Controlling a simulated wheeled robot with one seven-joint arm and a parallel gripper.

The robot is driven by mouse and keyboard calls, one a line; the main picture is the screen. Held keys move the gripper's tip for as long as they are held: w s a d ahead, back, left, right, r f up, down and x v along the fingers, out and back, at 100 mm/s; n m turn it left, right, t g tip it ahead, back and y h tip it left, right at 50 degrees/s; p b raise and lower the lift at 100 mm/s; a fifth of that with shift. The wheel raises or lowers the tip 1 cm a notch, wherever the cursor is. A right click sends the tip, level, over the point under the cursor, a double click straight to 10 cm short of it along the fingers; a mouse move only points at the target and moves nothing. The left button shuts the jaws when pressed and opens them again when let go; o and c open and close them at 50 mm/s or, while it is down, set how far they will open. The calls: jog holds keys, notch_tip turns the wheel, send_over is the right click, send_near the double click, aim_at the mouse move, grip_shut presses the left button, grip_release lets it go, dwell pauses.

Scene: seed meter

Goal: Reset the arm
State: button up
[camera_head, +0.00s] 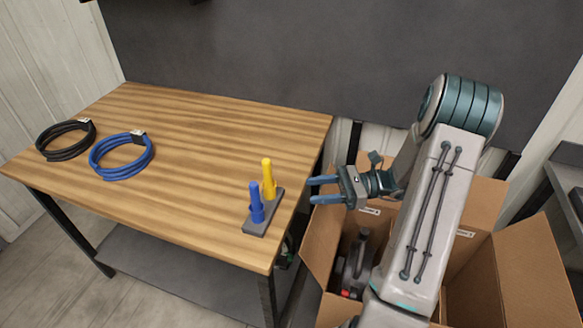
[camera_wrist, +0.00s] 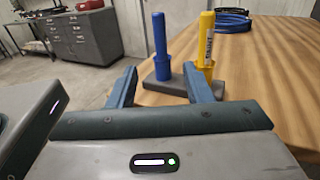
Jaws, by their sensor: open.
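My gripper (camera_head: 324,189) is open and empty, to the right of the wooden table's (camera_head: 190,215) edge and above a cardboard box. Its fingers point left toward a dark grey base (camera_head: 262,216) at the table's front right corner. A blue peg (camera_head: 256,203) and a yellow peg (camera_head: 268,178) stand upright on that base. In the wrist view the blue peg (camera_wrist: 160,45) shows between the two fingers (camera_wrist: 160,90). The yellow peg (camera_wrist: 206,45) is just behind the right finger. The fingers look apart from both pegs.
A black coiled cable (camera_head: 67,152) and a blue coiled cable (camera_head: 122,172) lie on the table's left. Open cardboard boxes (camera_head: 320,242) stand below and around my arm, one holding a dark object (camera_head: 352,265). A grey cabinet (camera_wrist: 88,38) stands in the wrist view's background. The table's middle is clear.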

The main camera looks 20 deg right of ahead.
jog(key=s+a+r+n+h, duration=0.3)
jog(key=s+r+n+h, duration=0.2)
jog(key=s+n+h, duration=0.3)
jog(key=s+a+r+n+h, duration=0.3)
jog(key=s+n+h, duration=0.5)
jog(key=n, duration=0.3)
jog(key=shift+r+n+h, duration=0.3)
jog(key=shift+r+h, duration=0.55)
jog(key=shift+h, duration=0.05)
